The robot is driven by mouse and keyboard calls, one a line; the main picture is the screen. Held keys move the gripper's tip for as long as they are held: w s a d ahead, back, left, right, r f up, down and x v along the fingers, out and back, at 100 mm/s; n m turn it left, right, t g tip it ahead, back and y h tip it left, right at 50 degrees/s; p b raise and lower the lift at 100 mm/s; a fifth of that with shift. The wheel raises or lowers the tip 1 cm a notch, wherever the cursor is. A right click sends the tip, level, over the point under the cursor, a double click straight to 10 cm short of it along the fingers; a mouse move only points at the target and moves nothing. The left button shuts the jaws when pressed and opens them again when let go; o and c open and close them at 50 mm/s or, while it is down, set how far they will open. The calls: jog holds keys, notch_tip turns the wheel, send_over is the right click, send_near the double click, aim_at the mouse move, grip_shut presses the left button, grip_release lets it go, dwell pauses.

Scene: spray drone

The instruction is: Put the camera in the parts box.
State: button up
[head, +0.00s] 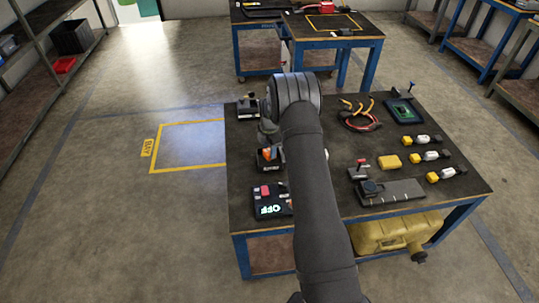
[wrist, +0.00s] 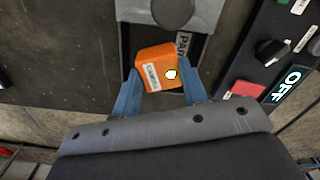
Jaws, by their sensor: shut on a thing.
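The camera is an orange block with a white label and a pale round spot (wrist: 156,68). My gripper (wrist: 161,80) is shut on it, with a blue finger on each side. In the head view the orange camera (head: 266,153) shows just left of my arm. The parts box (wrist: 193,47), dark with a partly covered "PAR" label, lies right around or under the camera; its dark side also shows in the head view (head: 268,165). I cannot tell whether the camera touches the box floor. My arm hides much of this spot in the head view.
A control panel (head: 270,210) with a lit "OFF" display and red button stands close by on the near side. A grey round-topped part (wrist: 172,10) sits beside the camera.

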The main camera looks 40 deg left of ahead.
jog(key=shift+f, duration=1.5)
jog(key=shift+f, duration=0.1)
jog(key=o, duration=1)
notch_tip(320, 180, up, 12)
jog(key=shift+r, duration=0.1)
notch_tip(320, 180, down, 12)
jog(key=shift+f, duration=0.25)
jog(key=shift+r, duration=2.1)
